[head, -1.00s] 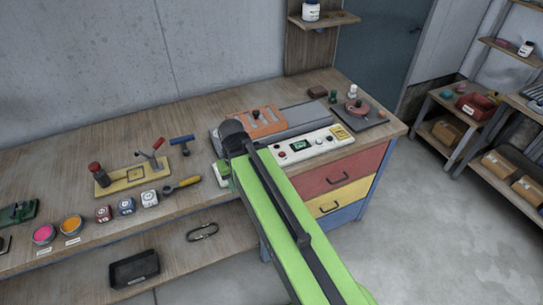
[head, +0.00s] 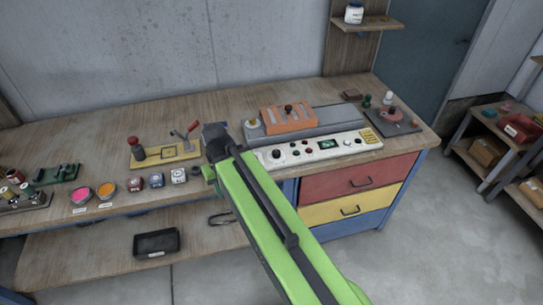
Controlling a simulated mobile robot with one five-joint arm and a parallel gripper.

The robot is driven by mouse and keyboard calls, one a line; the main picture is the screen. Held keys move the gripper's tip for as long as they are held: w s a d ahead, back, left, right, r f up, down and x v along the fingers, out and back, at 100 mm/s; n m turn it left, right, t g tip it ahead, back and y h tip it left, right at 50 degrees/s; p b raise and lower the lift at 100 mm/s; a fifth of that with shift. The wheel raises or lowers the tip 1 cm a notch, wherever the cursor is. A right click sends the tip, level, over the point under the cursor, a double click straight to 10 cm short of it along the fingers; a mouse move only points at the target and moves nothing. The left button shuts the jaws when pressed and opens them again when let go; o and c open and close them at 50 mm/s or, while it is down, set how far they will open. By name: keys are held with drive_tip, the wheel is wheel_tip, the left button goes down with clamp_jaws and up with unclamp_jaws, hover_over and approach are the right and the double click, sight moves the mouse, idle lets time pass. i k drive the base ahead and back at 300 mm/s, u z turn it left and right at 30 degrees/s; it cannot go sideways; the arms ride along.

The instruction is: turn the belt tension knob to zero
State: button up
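A white control panel (head: 317,148) runs along the front of a grey machine with an orange block (head: 288,117) on the workbench. The panel carries a small green display (head: 328,144), a black knob (head: 276,154), and several smaller knobs and buttons. I cannot read which one is the belt tension knob. My green arm reaches up from the bottom right, and its dark end (head: 217,140) is just left of the panel, apart from the black knob. The gripper's fingers are hidden or too small to make out, so its opening does not show.
A yellow plate (head: 160,152) with a red-handled clamp lies left of my arm. Pink and orange pots (head: 80,195) and several small boxes stand near the bench's front edge. A dark plate with a red disc (head: 393,116) lies right of the panel. Coloured drawers (head: 355,185) are below.

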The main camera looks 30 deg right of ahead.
sight(276, 154)
drive_tip(key=u, duration=0.05)
drive_tip(key=k, duration=1.25)
drive_tip(key=z, duration=0.45)
drive_tip(key=i, duration=1.25)
drive_tip(key=z, duration=0.05)
